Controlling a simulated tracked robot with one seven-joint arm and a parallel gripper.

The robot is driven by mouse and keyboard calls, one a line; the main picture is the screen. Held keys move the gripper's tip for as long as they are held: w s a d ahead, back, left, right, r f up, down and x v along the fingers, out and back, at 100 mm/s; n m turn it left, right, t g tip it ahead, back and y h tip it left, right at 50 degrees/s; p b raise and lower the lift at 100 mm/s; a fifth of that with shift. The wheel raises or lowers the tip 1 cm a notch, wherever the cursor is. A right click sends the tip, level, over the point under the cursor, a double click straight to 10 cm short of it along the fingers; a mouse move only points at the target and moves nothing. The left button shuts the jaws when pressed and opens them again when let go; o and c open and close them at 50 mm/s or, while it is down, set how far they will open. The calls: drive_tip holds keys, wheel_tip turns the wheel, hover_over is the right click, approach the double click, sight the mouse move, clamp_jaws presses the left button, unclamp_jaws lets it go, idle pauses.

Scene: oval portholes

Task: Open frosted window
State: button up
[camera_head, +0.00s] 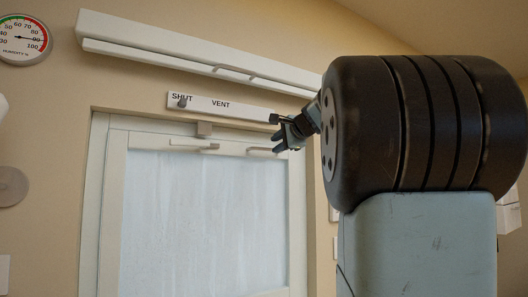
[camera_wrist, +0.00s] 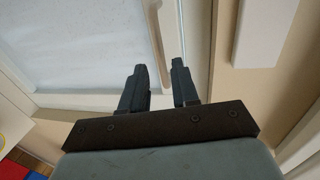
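The frosted window (camera_head: 205,215) has a pale frame and a misted pane in the head view, and it looks closed. A short handle (camera_head: 193,145) is at its top left and a slim bar handle (camera_head: 262,151) at its top right. My gripper (camera_head: 281,134) is near the top right corner of the frame, close to the bar handle's right end. In the wrist view, my gripper's (camera_wrist: 160,68) two dark fingers are apart, with the pale frame and frosted pane (camera_wrist: 80,40) beyond. A pale bar shows between the fingers; I cannot tell whether they touch it.
A plate marked SHUT and VENT (camera_head: 235,106) is above the window, its knob (camera_head: 183,101) by SHUT. A long white vent rail (camera_head: 190,52) runs above. A humidity dial (camera_head: 22,40) hangs at upper left. A white box (camera_wrist: 263,30) is at right in the wrist view.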

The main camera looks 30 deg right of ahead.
sight(269, 149)
drive_tip(key=x, duration=0.6)
drive_tip(key=shift+w+f, duration=0.1)
drive_tip(key=shift+w, duration=0.25)
clamp_jaws()
